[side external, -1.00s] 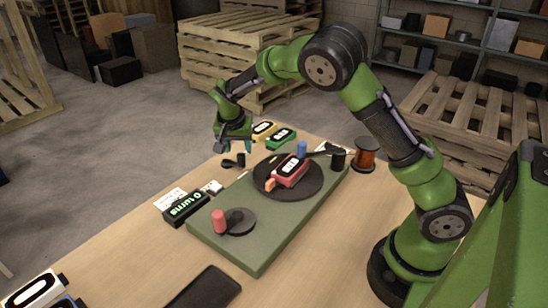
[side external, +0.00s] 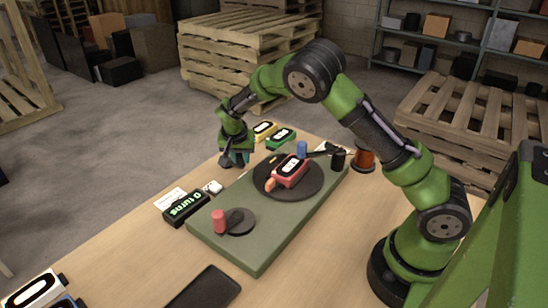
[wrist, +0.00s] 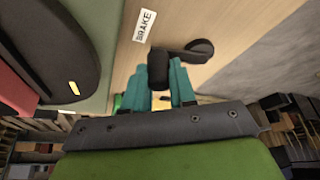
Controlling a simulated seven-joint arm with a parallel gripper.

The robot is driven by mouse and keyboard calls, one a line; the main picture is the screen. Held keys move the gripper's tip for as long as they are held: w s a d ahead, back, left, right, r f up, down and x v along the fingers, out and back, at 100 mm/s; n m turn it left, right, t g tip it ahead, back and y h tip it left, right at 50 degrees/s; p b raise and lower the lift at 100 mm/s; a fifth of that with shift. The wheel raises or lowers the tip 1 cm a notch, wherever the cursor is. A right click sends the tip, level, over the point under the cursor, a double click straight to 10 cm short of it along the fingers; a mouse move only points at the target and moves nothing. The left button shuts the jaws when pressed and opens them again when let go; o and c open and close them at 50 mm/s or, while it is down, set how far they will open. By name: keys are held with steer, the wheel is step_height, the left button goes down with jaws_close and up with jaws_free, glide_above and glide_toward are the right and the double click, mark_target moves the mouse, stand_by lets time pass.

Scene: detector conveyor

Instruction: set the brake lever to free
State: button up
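The brake lever is a black arm with a rounded end and an upright post; in the wrist view the post (wrist: 158,68) stands at the fingers and the arm (wrist: 195,52) points right. A white BRAKE label (wrist: 145,25) lies beside it. My gripper (wrist: 161,82) has its teal fingers drawn close on either side of the post, seemingly shut on it. In the side view my gripper (side external: 238,159) is down at the table, hiding most of the lever; only its dark end (side external: 225,163) shows.
Right of my gripper is a green base (side external: 240,245) with a dark turntable (side external: 270,188) bearing a red detector (side external: 290,171). A crank with a red knob (side external: 219,222) is at its front. A turns display (side external: 186,208) and yellow (side external: 264,130) and green (side external: 281,138) detectors stand nearby.

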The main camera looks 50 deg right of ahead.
steer(key=shift+a, duration=0.1)
jaws_close()
steer(key=n, duration=0.1)
steer(key=d+n, duration=0.1)
steer(key=n, duration=0.1)
steer(key=shift+d+f+t+y, duration=0.1)
steer(key=shift+d+t+y, duration=0.2)
steer(key=shift+y, duration=0.1)
steer(key=n, duration=0.1)
steer(key=d+n+y, duration=0.1)
steer(key=shift+w+d+n+t, duration=0.1)
steer(key=shift+w+n+t, duration=0.2)
steer(key=shift+w, duration=0.1)
steer(key=n, duration=0.1)
steer(key=w+d+n, duration=0.1)
steer(key=shift+n+y, duration=0.3)
steer(key=shift+y, duration=0.1)
steer(key=shift+w+d+n+t+y, duration=0.2)
steer(key=shift+w+n+y, duration=0.15)
steer(key=shift+n, duration=0.6)
steer(key=shift+w+d+n+t+y, duration=0.1)
steer(key=shift+w+d+n+y, duration=0.2)
steer(key=shift+n, duration=0.65)
steer(key=shift+a+f, duration=0.1)
